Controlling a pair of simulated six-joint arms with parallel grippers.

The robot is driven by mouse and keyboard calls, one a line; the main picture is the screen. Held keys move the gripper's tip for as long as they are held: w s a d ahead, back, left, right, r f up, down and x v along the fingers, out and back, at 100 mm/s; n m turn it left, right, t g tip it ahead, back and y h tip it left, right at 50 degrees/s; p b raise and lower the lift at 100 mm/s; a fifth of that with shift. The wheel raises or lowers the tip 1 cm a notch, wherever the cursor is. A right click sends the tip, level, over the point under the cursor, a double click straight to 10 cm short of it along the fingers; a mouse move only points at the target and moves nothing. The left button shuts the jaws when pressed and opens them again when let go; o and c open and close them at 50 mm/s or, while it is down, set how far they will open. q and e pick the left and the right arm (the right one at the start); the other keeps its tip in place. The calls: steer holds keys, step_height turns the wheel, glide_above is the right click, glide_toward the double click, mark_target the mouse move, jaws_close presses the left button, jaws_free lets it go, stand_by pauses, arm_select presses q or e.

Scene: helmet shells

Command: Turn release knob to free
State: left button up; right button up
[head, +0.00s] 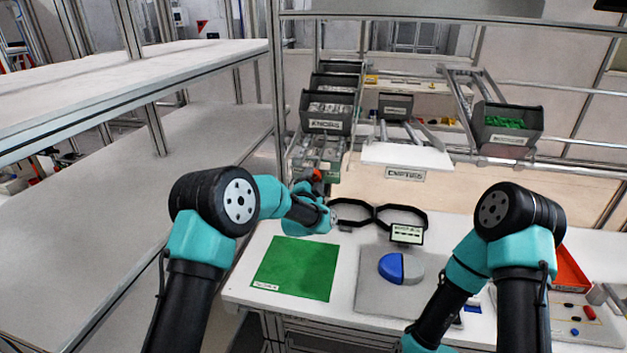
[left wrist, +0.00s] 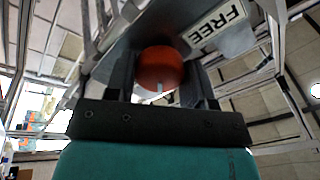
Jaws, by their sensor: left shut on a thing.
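The release knob (left wrist: 160,66) is a round orange-red knob with a short white mark at its lower edge in the left wrist view. It also shows as a small red spot in the head view (head: 318,175). A plate reading FREE (left wrist: 217,27) is above and right of the knob; the white mark does not point at it. My left gripper (left wrist: 161,76) has its dark fingers on either side of the knob, shut on it. In the head view my left gripper (head: 315,187) is small and partly hidden by its wrist. My right gripper is out of view.
A green mat (head: 295,268) lies on the white table. Right of it are a blue and grey dome (head: 391,268), a small screen (head: 407,233) and black rings (head: 378,215). Grey bins (head: 328,112) stand behind the knob. A red tray (head: 570,275) is far right.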

arm_select(q)
steer(key=shift+n, duration=4.6)
steer(key=shift+n+y, duration=0.3)
steer(key=shift+n, duration=2.2)
steer(key=shift+d+n, duration=0.1)
steer(key=shift+n, duration=2.2)
steer(key=o, duration=0.9)
